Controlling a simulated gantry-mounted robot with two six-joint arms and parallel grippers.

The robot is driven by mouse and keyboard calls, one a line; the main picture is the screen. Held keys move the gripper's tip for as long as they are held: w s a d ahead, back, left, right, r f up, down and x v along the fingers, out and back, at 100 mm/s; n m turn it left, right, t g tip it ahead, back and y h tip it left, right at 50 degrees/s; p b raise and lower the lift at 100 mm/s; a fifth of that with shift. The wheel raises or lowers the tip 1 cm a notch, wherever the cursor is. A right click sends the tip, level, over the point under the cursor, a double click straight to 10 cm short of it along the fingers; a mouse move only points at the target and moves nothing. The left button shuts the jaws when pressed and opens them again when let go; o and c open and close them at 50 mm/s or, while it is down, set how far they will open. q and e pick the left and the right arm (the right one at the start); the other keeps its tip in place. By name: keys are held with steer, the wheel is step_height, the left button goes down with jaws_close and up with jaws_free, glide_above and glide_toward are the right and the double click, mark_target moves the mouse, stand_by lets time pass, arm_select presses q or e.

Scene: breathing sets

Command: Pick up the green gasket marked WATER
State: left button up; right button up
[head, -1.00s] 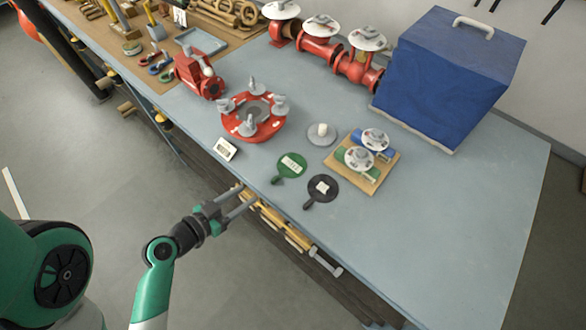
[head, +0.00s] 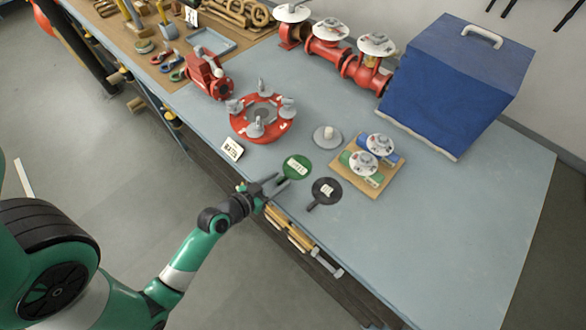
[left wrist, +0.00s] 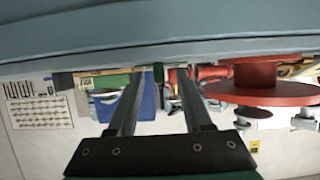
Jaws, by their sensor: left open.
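The green gasket (head: 298,166) is a flat round disc with a white label and a short handle. It lies near the front edge of the bench, and its label is too small to read surely. My left gripper (head: 281,182) is open at the handle side of this gasket, its fingertips beside or around the handle. I cannot tell whether they touch it. In the left wrist view the two fingers (left wrist: 157,77) are apart, with a small green piece between their tips, possibly the handle. A black gasket (head: 327,190) with a white label lies to the right. My right gripper is not in view.
A small sign (head: 232,149) and a red flange with grey wing nuts (head: 245,124) stand left of the gasket. A grey disc with a knob (head: 327,136) and a wooden board with valves (head: 368,188) lie behind and right. A blue box (head: 450,85) stands at the back. The right front bench is clear.

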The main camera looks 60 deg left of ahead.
arm_select(q)
steer(key=shift+w+f, duration=0.15)
steer(key=shift+w, duration=0.1)
steer(key=shift+s, duration=0.1)
jaws_close()
